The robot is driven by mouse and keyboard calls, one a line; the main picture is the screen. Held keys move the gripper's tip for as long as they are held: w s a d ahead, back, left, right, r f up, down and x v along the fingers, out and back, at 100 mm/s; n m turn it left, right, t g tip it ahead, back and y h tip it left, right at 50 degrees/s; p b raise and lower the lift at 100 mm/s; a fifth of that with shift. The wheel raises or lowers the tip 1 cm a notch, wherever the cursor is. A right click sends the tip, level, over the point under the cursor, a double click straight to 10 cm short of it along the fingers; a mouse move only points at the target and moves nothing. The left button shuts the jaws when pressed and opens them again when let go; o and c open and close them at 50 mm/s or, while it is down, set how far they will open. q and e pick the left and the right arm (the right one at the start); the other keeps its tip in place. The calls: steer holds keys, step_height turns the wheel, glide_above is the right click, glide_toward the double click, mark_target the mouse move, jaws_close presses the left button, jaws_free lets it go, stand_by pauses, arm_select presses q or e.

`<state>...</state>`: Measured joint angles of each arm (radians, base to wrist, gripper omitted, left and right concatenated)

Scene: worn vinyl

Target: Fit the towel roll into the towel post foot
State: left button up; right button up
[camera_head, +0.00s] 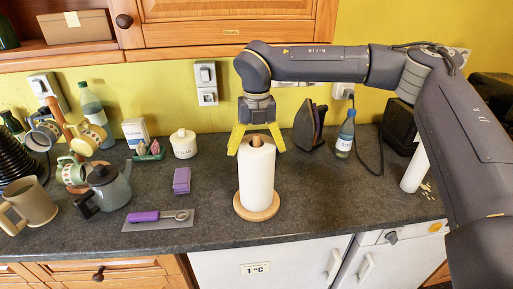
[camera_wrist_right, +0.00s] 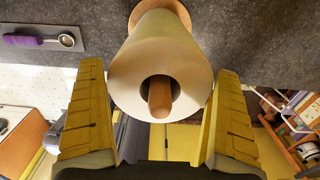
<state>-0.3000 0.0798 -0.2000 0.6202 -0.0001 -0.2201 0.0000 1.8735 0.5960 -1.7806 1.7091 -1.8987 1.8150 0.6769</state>
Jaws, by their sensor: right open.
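The white towel roll (camera_head: 257,175) stands upright on the counter, around the wooden post of the towel post foot (camera_head: 257,207). The round wooden base shows below the roll. In the right wrist view the post tip shows inside the hollow core of the roll (camera_wrist_right: 185,50), and part of the base (camera_wrist_right: 137,13) shows behind it. My right gripper (camera_head: 256,144) is open above the roll's top, pointing down. Its yellow fingers are spread on either side of the roll's upper end, with gaps visible in the wrist view (camera_wrist_right: 160,115). My left gripper is not in view.
A purple-handled spoon (camera_head: 158,216) on a grey mat, a purple block (camera_head: 181,181) and a white jar (camera_head: 184,144) lie left of the roll. A teapot (camera_head: 108,186) and mugs stand further left. An iron (camera_head: 308,126) and a bottle (camera_head: 346,134) stand at the back right.

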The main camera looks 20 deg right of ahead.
steer(key=shift+r, duration=6)
